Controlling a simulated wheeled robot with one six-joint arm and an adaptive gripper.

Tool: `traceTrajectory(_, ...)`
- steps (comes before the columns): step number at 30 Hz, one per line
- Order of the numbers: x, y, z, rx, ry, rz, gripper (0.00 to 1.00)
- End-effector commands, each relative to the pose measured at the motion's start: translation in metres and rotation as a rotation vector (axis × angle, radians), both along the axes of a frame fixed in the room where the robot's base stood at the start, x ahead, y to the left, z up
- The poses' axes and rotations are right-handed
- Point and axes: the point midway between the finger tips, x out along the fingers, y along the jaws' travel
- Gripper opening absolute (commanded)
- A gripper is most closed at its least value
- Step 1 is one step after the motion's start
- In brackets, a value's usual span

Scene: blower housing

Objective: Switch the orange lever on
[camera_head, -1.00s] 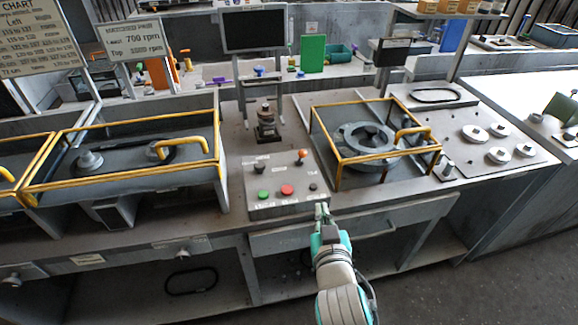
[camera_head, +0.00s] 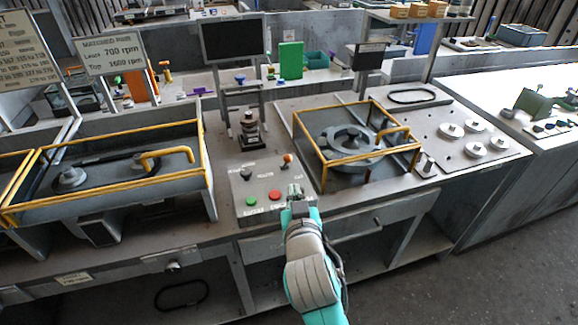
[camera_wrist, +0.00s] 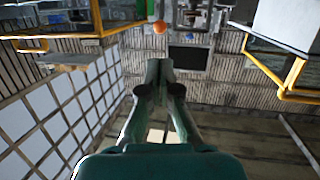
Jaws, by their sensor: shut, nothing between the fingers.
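The orange lever (camera_head: 287,159) stands at the back right of the grey control panel (camera_head: 262,208), with its knob on top. Its orange knob also shows near the top of the wrist view (camera_wrist: 160,28), just beyond my fingertips. My gripper (camera_head: 295,190) is over the front right part of the panel, in front of the lever and apart from it. In the wrist view my gripper (camera_wrist: 159,66) has its fingers together with nothing between them. The panel's front right corner is partly hidden behind my gripper.
A black-knobbed lever (camera_head: 246,173) stands left of the orange one. A green button (camera_head: 251,201) and a red button (camera_head: 274,195) are at the panel's front. Yellow-railed guards (camera_head: 205,165) and (camera_head: 322,165) flank the panel. A dark screen (camera_head: 233,39) stands behind.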

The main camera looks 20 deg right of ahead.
Motion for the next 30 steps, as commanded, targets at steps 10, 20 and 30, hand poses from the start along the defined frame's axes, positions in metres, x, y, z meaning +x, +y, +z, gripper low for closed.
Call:
traceTrajectory(10,0.063,-0.013,-0.012,0.0,0.0,-0.002,0.0)
traceTrajectory(20,0.108,-0.022,-0.021,0.001,-0.001,-0.001,0.0)
traceTrajectory(30,0.117,-0.024,-0.023,0.0,-0.001,0.0,0.0)
